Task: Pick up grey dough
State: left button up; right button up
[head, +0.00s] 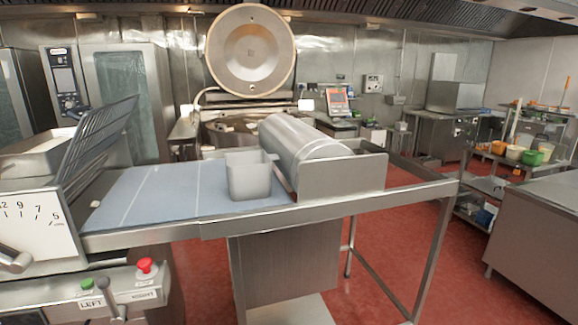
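I cannot pick out any grey dough for certain. A blue-grey belt (165,190) runs across the steel machine table. On the belt's right part stands an upright grey square container (249,177); I cannot see into it well. Right behind it lies a large grey cylinder (300,138), which looks like a metal roller, next to an upright end plate (343,178). A small pale piece (95,204) sits at the belt's left front edge; I cannot tell what it is. Neither of my grippers is in view.
A wire guard (98,143) and a control panel with a red button (145,265) are at the left. A big kettle with a raised round lid (250,50) stands behind. A steel counter (540,215) is at the right. The red floor (400,270) between is clear.

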aim_at(94, 204)
jog(key=u, duration=2.1)
jog(key=i, duration=0.75)
jog(key=u, duration=1.55)
jog(key=i, duration=0.6)
jog(key=z, duration=3.1)
